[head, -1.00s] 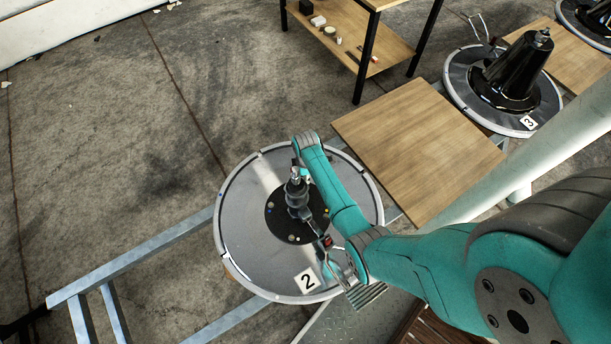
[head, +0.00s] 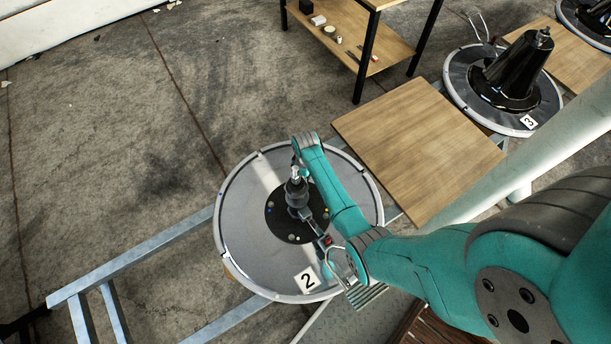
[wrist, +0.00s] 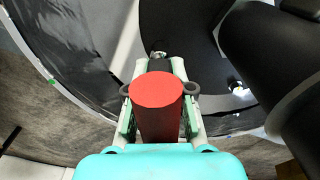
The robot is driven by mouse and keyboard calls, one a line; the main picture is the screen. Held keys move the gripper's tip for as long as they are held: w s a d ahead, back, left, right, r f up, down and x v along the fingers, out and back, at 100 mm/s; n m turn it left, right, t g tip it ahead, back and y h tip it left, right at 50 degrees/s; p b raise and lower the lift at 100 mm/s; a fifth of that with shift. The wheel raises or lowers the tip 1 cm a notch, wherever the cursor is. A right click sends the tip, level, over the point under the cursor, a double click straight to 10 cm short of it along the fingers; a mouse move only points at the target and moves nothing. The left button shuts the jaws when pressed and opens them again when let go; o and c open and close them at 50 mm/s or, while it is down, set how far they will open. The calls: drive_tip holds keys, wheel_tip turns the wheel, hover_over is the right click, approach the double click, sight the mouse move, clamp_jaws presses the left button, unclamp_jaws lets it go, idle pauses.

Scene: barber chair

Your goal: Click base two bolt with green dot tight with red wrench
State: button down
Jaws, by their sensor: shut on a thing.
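In the wrist view my gripper (wrist: 157,72) is shut on the red wrench (wrist: 157,104), whose round red end faces the camera between the fingers. The wrench's far end is mostly hidden behind it. Base two (head: 240,238) is the round grey plate with the "2" label in the head view. Its dark hub (head: 282,225) carries a metal-topped post and several small coloured dots; I cannot tell which bolt has the green dot. Whether the wrench is seated on a bolt is hidden.
A dark column (wrist: 276,65) stands close on the right in the wrist view. A wooden board (head: 415,150) lies right of base two, with base three (head: 463,85) beyond it. A shelf table (head: 345,35) stands at the back. The floor at left is open.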

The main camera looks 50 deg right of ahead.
drive_tip(key=shift+m, duration=0.8)
drive_tip(key=n, duration=0.3)
drive_tip(key=shift+r, duration=2.55)
